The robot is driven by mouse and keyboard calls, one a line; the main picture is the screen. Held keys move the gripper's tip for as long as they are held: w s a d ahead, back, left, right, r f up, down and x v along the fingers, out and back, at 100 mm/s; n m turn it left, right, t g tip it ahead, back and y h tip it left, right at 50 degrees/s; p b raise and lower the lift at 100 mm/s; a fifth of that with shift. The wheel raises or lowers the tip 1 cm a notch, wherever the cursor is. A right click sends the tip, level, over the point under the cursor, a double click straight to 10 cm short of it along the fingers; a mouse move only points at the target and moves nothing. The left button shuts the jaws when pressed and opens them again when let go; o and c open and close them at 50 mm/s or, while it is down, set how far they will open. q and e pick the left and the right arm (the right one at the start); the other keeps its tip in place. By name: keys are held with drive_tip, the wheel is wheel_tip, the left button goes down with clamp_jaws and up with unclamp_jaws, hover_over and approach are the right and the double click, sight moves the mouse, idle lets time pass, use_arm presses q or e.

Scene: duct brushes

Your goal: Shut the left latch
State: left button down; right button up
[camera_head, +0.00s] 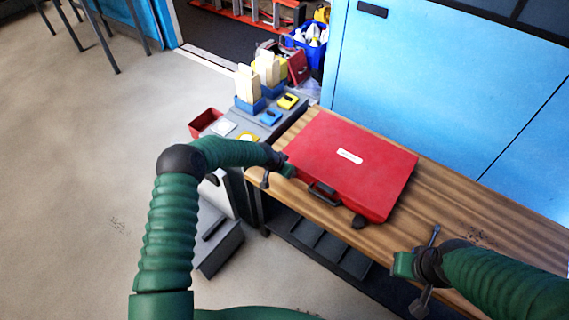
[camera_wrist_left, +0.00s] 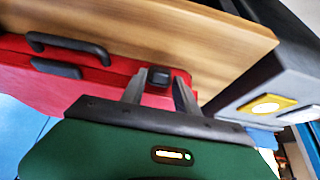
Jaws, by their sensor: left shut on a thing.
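A red case (camera_head: 350,165) with a white label lies closed on the wooden bench. Its black handle (camera_head: 323,194) is on the front side. The right latch (camera_head: 359,222) is a dark piece at the front right. My left gripper (camera_head: 287,168) is at the case's front left corner, and the left latch is hidden there in the head view. In the left wrist view, the fingers of my left gripper (camera_wrist_left: 158,92) are shut on the black left latch (camera_wrist_left: 159,76).
The wooden bench (camera_head: 465,235) is clear to the right of the case. A grey stand with yellow and blue items (camera_head: 270,117) adjoins the bench at the left, with a red bin (camera_head: 205,122) beside it. Blue cabinets (camera_head: 430,90) stand behind.

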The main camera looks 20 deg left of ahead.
use_arm(q)
drive_tip(key=shift+w+d+r+g, duration=0.2)
drive_tip(key=shift+w+g, duration=0.25)
drive_tip(key=shift+g, duration=0.25)
drive_tip(key=c, duration=1.2)
unclamp_jaws()
drive_tip(key=shift+f, duration=0.1)
drive_tip(key=p+v, duration=0.1)
drive_tip(key=v, duration=1.5)
drive_tip(key=shift+d+r, duration=0.3)
drive_tip(key=shift+r, duration=0.1)
